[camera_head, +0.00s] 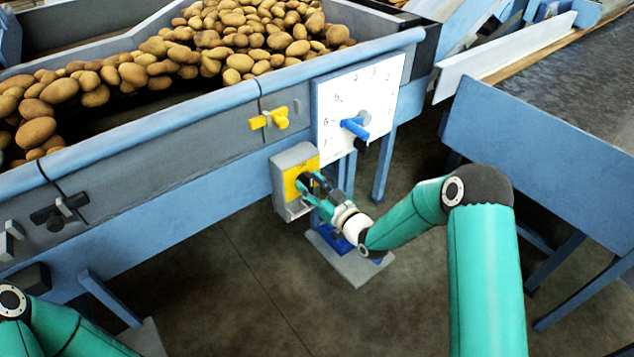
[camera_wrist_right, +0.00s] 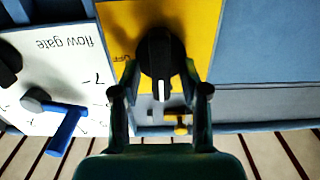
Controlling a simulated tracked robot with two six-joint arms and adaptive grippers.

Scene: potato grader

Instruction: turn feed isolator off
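The feed isolator is a grey box (camera_head: 281,183) with a yellow face plate (camera_head: 291,181) on the grader's side. Its black knob (camera_wrist_right: 162,45) shows in the right wrist view. The knob's white mark points to the bottom of that view, not at the upside-down OFF lettering (camera_wrist_right: 122,58) on its left. My right gripper (camera_head: 309,183) is at the plate, with its fingers spread on either side of the knob, as the wrist view also shows (camera_wrist_right: 161,78). Whether the fingers touch the knob is unclear. My left gripper is out of view.
A white numbered flow gate panel (camera_head: 338,95) with a blue lever (camera_head: 354,128) is close above and right of the isolator. A yellow handle (camera_head: 269,119) and a black handle (camera_head: 60,211) are on the grader's side. Potatoes (camera_head: 240,45) fill the hopper.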

